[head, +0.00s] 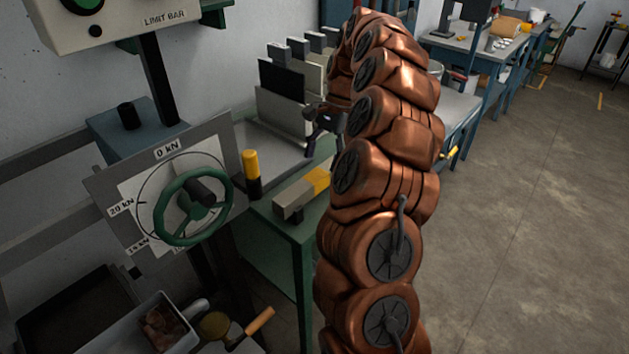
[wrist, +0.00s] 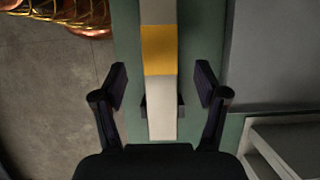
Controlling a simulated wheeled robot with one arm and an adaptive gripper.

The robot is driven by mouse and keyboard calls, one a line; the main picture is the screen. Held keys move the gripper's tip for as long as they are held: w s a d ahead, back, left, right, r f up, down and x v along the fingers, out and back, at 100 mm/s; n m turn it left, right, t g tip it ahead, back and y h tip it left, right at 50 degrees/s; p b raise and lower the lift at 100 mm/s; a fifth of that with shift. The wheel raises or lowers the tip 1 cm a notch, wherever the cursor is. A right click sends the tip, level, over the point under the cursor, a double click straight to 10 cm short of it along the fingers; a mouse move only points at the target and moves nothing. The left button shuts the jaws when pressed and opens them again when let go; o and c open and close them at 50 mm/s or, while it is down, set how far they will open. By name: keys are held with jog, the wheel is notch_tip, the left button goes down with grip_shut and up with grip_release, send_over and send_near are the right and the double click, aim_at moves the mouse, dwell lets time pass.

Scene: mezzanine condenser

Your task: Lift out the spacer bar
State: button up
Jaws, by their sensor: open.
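The spacer bar (head: 301,195) is a pale grey bar with a yellow band. It lies on the green bench top in the head view, near the bench's front edge. In the wrist view the bar (wrist: 159,50) runs up the middle of the picture. My gripper (head: 322,124) is above the bench by the bar's far end in the head view. In the wrist view my gripper (wrist: 161,80) is open, with one finger on each side of the bar and a gap on both sides. A dark piece shows beside the bar's lower part. My arm hides part of the bench.
A dial panel with a green handwheel (head: 193,208) stands left of the bar, and its dial has a 0 kN mark. A yellow-topped black post (head: 252,174) stands close by. Upright plates (head: 282,95) are behind. Open floor (head: 520,215) lies to the right.

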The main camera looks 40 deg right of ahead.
aim_at(317, 174)
jog(key=shift+p+x, duration=0.55)
jog(key=shift+x, duration=2.5)
jog(key=shift+a+r, duration=0.1)
jog(key=shift+a, duration=0.05)
grip_shut()
